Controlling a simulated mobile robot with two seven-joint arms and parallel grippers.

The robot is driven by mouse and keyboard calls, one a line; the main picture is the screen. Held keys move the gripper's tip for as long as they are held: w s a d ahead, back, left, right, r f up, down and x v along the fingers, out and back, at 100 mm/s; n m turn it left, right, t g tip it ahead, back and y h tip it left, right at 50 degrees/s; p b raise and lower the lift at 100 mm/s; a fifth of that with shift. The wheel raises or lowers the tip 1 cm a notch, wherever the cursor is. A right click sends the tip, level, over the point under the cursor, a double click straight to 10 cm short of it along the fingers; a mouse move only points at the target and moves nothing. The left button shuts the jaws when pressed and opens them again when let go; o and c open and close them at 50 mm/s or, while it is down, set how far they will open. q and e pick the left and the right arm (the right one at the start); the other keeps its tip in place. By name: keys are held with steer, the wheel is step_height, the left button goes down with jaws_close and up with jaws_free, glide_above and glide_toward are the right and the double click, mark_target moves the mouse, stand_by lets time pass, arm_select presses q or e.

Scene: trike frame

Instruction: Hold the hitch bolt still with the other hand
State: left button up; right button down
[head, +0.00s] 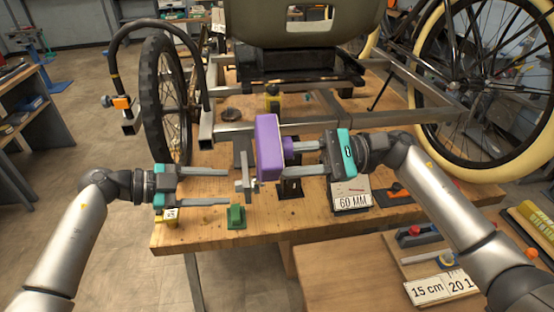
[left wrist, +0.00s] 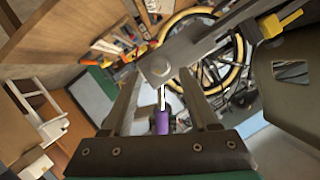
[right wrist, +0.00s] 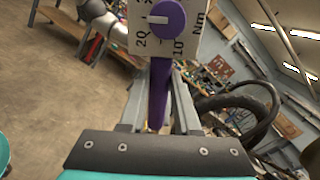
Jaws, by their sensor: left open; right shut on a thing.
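My left gripper (head: 228,187) is open and empty, its fingers pointing right at a grey metal bracket (head: 245,182). In the left wrist view a round bolt head, seemingly the hitch bolt (left wrist: 160,68), shows on a grey bar just beyond the fingertips. A thin bright shaft and a purple tool (left wrist: 162,122) appear between the fingers. My right gripper (head: 292,158) is shut on this purple tool, whose large block (head: 268,148) stands right of the bracket. The right wrist view shows its dial (right wrist: 165,18), marked in Nm. The bolt is hard to make out in the head view.
The trike frame (head: 310,127) and its wheel (head: 165,100) stand behind on the wooden bench (head: 300,219). A green block (head: 236,217) and a "60 MM" card (head: 351,200) lie near the front edge. A lower tray with tools (head: 420,262) is at right.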

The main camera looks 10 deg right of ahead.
arm_select(q)
steer(key=shift+x, duration=1.3)
steer(key=shift+c, duration=0.4)
jaws_close()
